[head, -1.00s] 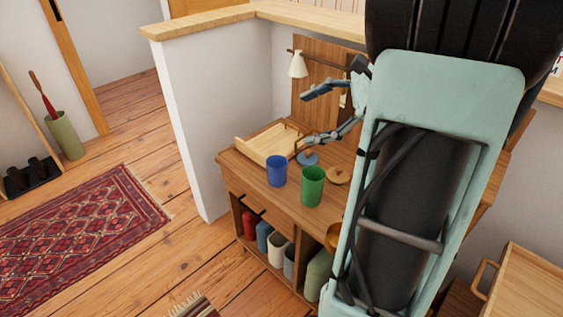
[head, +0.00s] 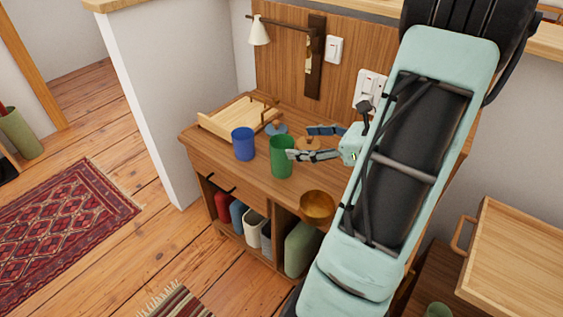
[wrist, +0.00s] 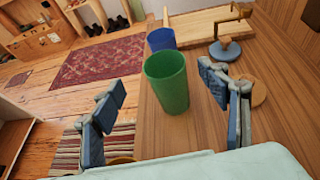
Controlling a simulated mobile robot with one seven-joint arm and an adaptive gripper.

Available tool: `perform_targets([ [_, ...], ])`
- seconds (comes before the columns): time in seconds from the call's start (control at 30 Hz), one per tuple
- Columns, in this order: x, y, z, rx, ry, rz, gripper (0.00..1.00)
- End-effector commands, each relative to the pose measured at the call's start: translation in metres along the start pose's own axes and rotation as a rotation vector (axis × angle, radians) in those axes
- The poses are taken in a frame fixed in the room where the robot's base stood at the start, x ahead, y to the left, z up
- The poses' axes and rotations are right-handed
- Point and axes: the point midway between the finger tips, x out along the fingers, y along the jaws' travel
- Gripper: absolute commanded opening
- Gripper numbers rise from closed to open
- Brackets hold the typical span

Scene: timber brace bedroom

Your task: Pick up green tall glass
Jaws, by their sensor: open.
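The green tall glass (head: 281,157) stands upright on the wooden desk (head: 213,151), near its front edge. In the wrist view the green glass (wrist: 168,82) stands ahead, between the lines of my two fingers. My gripper (head: 318,142) is open and empty, just right of the glass in the head view, with one fingertip overlapping the glass's right side. My gripper (wrist: 165,108) also shows wide open in the wrist view. I cannot tell whether a finger touches the glass.
A blue cup (head: 243,145) stands close left of the glass. A wooden tray (head: 238,116) lies behind it. A copper bowl (head: 317,207) sits at the front edge. A round wooden lid (head: 307,144) and a blue-grey disc-based stand (head: 277,129) are behind the glass.

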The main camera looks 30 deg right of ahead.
Motion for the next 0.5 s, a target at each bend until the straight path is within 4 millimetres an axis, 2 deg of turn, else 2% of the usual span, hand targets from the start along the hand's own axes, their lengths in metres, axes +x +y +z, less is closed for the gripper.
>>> perform_targets([
  [0.1,0.02,0.0,-0.002,-0.001,0.0,0.003,0.68],
  [0.37,0.037,-0.001,-0.003,-0.002,0.001,0.001,0.68],
  [0.5,0.054,-0.003,-0.008,-0.003,0.0,0.002,0.68],
])
